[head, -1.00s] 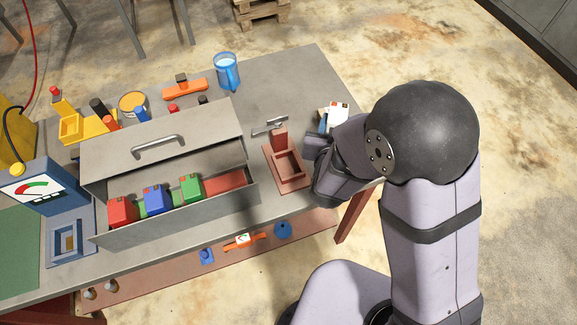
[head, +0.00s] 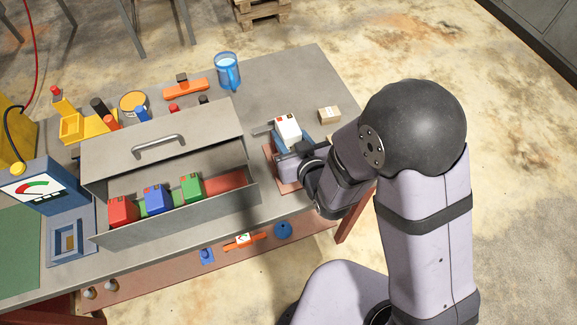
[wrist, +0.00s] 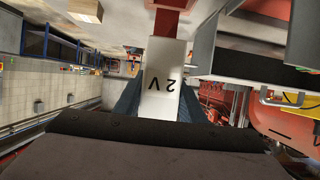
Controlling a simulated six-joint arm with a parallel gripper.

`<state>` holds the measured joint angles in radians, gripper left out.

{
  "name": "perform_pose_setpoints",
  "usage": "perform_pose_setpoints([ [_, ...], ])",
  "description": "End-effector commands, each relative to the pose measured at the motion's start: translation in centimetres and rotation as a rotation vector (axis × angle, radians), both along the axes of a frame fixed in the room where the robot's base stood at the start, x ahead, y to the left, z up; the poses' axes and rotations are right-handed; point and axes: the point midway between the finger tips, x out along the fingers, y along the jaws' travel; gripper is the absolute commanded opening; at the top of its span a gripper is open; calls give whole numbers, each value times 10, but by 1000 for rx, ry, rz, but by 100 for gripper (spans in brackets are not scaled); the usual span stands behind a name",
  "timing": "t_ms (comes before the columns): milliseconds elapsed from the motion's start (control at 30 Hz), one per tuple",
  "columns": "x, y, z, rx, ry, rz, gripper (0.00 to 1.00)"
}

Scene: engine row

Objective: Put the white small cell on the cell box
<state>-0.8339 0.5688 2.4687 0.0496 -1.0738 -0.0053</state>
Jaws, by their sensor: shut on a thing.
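The white small cell (head: 287,128) has red and dark marks on its top. My gripper (head: 292,140) is shut on it and holds it over the red-brown holder (head: 270,157), seemingly above it; the exact gap cannot be told. In the wrist view the cell (wrist: 163,82) shows "2V" on its face between the blue fingers (wrist: 160,105), with a red part (wrist: 172,20) beyond it. My gripper and the cell hide most of the holder.
A grey metal case (head: 165,225) with a raised lid stands left of my gripper, with red, blue and green cells in it. A tan block (head: 329,115) lies to the right. The bench's back right is clear.

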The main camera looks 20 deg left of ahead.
Motion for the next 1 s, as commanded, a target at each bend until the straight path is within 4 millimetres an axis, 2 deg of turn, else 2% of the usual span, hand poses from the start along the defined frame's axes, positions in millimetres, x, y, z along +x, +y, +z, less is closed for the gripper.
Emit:
perform_pose_setpoints([
  [233,1,1,-3,4,-5,-1,0],
  [700,1,1,-48,5,-5,-1,0],
  [1000,2,1,-54,7,-6,-1,0],
])
